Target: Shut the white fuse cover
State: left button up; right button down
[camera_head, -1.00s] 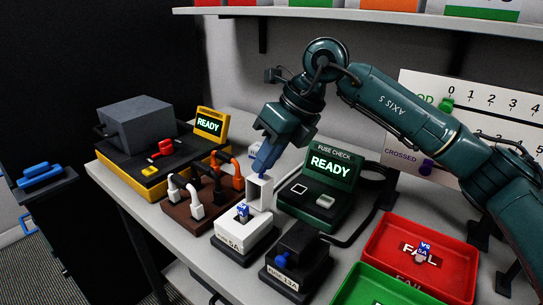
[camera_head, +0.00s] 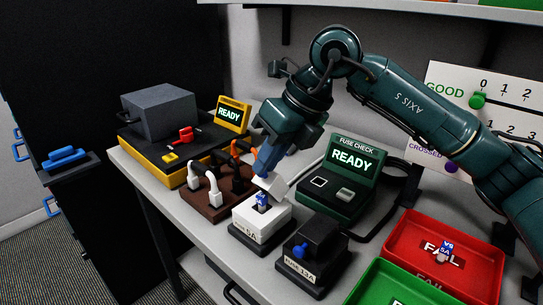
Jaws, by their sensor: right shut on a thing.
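The white fuse holder (camera_head: 262,223), labelled 5A, stands on a dark base near the front edge of the table. A blue and white fuse (camera_head: 262,199) sits in its top. The white cover (camera_head: 277,187) is tilted forward over the back of the holder, partly lowered, with a gap above the fuse. My right gripper (camera_head: 264,170) reaches down from behind, its blue fingers shut on the cover's raised end. My left gripper is not in view.
A black fuse holder (camera_head: 312,248) labelled 13A stands to the right. The green fuse checker (camera_head: 341,195) reads READY behind. A brown block with plugs (camera_head: 207,204) is close on the left. Red (camera_head: 474,250) and green (camera_head: 368,290) trays lie at the right.

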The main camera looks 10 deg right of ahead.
jog(key=shift+r, duration=0.1)
jog(key=c, duration=1.4)
grip_release()
jog(key=shift+o, duration=0.2)
jog(key=p+v, duration=0.1)
jog(key=v, duration=1.2)
